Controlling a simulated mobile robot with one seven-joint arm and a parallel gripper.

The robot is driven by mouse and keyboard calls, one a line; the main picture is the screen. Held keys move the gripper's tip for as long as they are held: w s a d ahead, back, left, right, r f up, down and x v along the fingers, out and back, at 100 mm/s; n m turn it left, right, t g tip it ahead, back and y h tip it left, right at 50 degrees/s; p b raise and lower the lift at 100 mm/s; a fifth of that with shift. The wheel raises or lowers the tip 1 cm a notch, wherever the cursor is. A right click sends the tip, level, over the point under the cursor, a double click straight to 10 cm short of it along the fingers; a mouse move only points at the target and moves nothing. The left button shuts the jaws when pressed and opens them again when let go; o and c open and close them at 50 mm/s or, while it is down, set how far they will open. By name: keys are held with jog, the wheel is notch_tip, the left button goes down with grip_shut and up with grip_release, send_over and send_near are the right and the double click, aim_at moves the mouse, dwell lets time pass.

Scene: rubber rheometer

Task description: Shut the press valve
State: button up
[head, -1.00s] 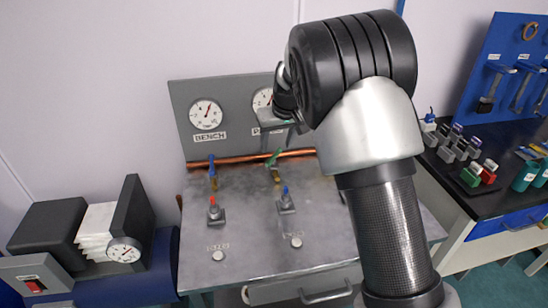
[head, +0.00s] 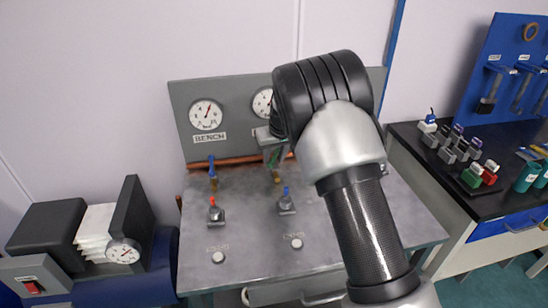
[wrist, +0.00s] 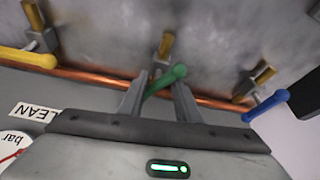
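The green-handled valve (head: 272,158) sits on the copper pipe below the middle gauge (head: 262,102). That gauge's label is hidden behind my arm, so I cannot read which valve is the press valve. In the wrist view the green handle (wrist: 166,82) lies at a slant between the two fingers of my gripper (wrist: 160,98). The fingers are apart, one on each side of it, and I cannot tell whether either touches it. In the head view my gripper is mostly hidden by my arm.
A blue-handled valve (head: 212,172) stands below the BENCH gauge (head: 206,116). It shows in the wrist view (wrist: 267,105), opposite a yellow-handled valve (wrist: 28,58) near the CLEAN label (wrist: 35,112). The copper pipe (wrist: 95,76) runs close behind the fingers. Red (head: 215,212) and blue (head: 286,203) taps stand nearer.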

grip_shut()
jog(key=shift+s+a, duration=0.1)
jog(key=shift+a, duration=0.2)
dwell(0.9)
jog(key=shift+o, duration=1.7)
grip_release()
jog(key=o, duration=0.5)
jog(key=shift+d, duration=0.1)
jog(key=shift+c, duration=0.2)
jog(key=shift+d, duration=0.1)
jog(key=shift+r, duration=0.35)
jog(key=p+v, duration=0.1)
jog(key=v, duration=1.5)
jog(key=shift+s+r, duration=0.35)
